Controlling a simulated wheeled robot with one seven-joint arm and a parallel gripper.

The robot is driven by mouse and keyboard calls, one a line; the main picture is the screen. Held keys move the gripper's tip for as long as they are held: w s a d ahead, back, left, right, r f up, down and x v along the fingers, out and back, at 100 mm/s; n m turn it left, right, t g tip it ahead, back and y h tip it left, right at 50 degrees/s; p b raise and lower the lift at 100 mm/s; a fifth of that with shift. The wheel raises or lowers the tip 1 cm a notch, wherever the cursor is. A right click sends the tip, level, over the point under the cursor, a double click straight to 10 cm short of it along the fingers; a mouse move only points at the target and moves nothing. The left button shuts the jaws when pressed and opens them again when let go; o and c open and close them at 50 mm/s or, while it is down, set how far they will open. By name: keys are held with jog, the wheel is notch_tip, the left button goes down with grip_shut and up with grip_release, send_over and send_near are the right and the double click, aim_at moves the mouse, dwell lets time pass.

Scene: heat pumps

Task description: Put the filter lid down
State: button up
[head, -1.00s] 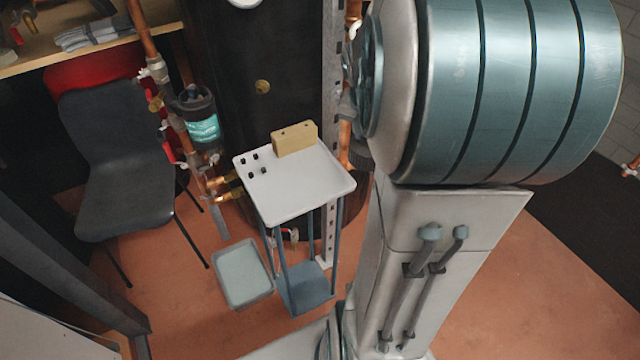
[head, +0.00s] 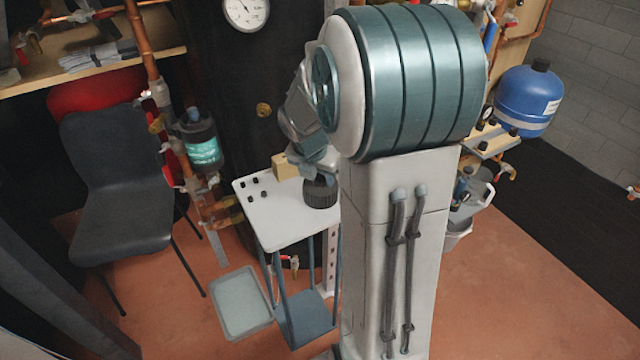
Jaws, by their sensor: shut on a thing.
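The filter lid (head: 320,193) is a dark, ribbed round cap at the right end of the white tabletop of a small stand (head: 272,229). My gripper (head: 318,173) is shut on the lid from above, partly hidden by my arm. I cannot tell whether the lid touches the tabletop or hangs just above it. The filter housing (head: 202,150), clear with a teal content, stands on the pipework left of the stand.
A tan block (head: 286,167) sits at the tabletop's back edge, left of the lid. Several small black pieces (head: 257,180) lie at its back left. A grey tray (head: 241,302) is on the floor. A dark chair (head: 121,185) stands left, a blue tank (head: 528,100) right.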

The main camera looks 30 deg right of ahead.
notch_tip(320, 180, down, 2)
jog(key=shift+f, duration=0.25)
jog(key=shift+r, duration=0.1)
jog(key=o, duration=1.1)
